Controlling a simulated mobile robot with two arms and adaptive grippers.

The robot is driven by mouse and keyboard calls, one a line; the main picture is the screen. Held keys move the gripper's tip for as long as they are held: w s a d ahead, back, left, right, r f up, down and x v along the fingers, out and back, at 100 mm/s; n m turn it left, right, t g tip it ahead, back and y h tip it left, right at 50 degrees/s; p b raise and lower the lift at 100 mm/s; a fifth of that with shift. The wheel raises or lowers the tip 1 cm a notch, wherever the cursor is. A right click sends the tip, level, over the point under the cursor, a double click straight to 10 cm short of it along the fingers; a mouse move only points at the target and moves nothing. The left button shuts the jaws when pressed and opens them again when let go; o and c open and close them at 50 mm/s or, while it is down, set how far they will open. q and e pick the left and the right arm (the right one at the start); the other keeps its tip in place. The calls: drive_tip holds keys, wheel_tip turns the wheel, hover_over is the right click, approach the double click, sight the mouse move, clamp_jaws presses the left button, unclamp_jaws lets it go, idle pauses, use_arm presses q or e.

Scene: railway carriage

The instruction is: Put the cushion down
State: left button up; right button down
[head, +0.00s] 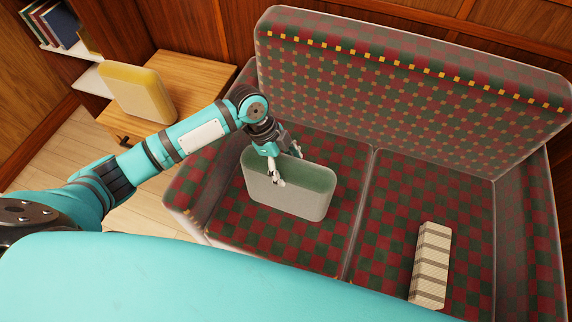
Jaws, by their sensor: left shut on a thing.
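A pale grey cushion (289,196) with a green upper face stands on its long edge at the left seat of the checked bench (356,185). It appears to touch the seat, though its underside is hidden. My left gripper (279,176) reaches down over the cushion's top from the left. Its fingers are shut on the cushion's upper part, left of its middle. My right gripper is out of view.
A striped cream cushion (431,265) lies on the right seat. A yellow cushion (138,95) stands on the wooden table (202,76) at the left. Books (57,25) fill a shelf behind it. Bare seat lies between the grey and striped cushions.

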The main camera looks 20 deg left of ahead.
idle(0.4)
use_arm(q)
drive_tip(key=shift+a+r+p, duration=0.2)
drive_tip(key=shift+p, duration=0.3)
wheel_tip(320, 180, down, 7)
drive_tip(key=b, duration=0.3)
drive_tip(key=shift+b, duration=0.35)
drive_tip(key=shift+f, duration=0.1)
drive_tip(key=o, duration=1.7)
drive_tip(key=v, duration=1.2)
